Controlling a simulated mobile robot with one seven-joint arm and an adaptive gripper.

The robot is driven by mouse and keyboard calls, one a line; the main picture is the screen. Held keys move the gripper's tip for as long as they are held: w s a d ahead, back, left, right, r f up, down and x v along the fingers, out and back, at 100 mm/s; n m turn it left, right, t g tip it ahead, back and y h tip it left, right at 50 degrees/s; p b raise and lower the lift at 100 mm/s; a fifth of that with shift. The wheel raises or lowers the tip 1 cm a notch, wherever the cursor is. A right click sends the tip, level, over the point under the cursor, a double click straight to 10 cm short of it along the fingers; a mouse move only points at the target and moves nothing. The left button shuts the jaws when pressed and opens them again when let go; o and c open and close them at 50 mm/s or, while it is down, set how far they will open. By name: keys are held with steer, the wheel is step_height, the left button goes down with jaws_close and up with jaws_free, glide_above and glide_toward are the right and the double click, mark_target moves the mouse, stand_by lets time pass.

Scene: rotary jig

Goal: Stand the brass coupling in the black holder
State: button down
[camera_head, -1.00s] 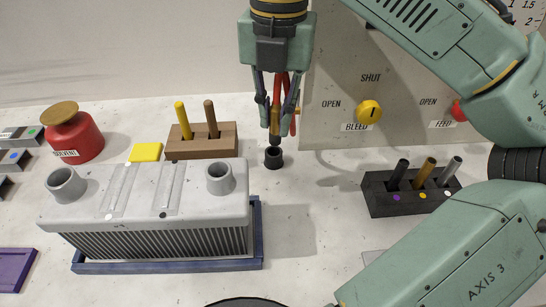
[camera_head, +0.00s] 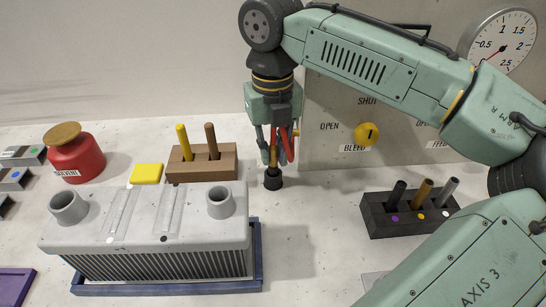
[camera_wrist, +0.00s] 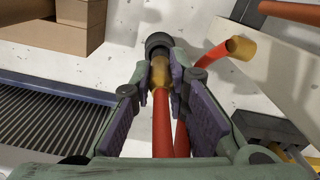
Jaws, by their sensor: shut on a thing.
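My gripper (camera_head: 273,158) points down at the back of the bench, directly over the small black holder (camera_head: 272,182). Its jaws are shut on the brass coupling (camera_wrist: 160,74), which has a red hose running from it back between the fingers. The coupling is roughly upright and its lower end is at the mouth of the black holder, which also shows in the wrist view (camera_wrist: 158,41). How deep it sits inside the holder is hidden.
A second red hose piece with a brass-coloured end (camera_wrist: 240,48) sticks out beside the fingers. A wooden block with two pegs (camera_head: 201,170) and a grey finned unit (camera_head: 150,225) stand left. A dark peg block (camera_head: 405,217) stands right. A valve panel (camera_head: 335,150) is behind.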

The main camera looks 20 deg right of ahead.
steer(key=shift+f, duration=1.15)
steer(key=shift+f, duration=0.1)
steer(key=c, duration=1.6)
jaws_free()
steer(key=shift+o, duration=0.2)
step_height(320, 180, up, 12)
steer(key=shift+r+b, duration=0.15)
steer(key=shift+b, duration=0.25)
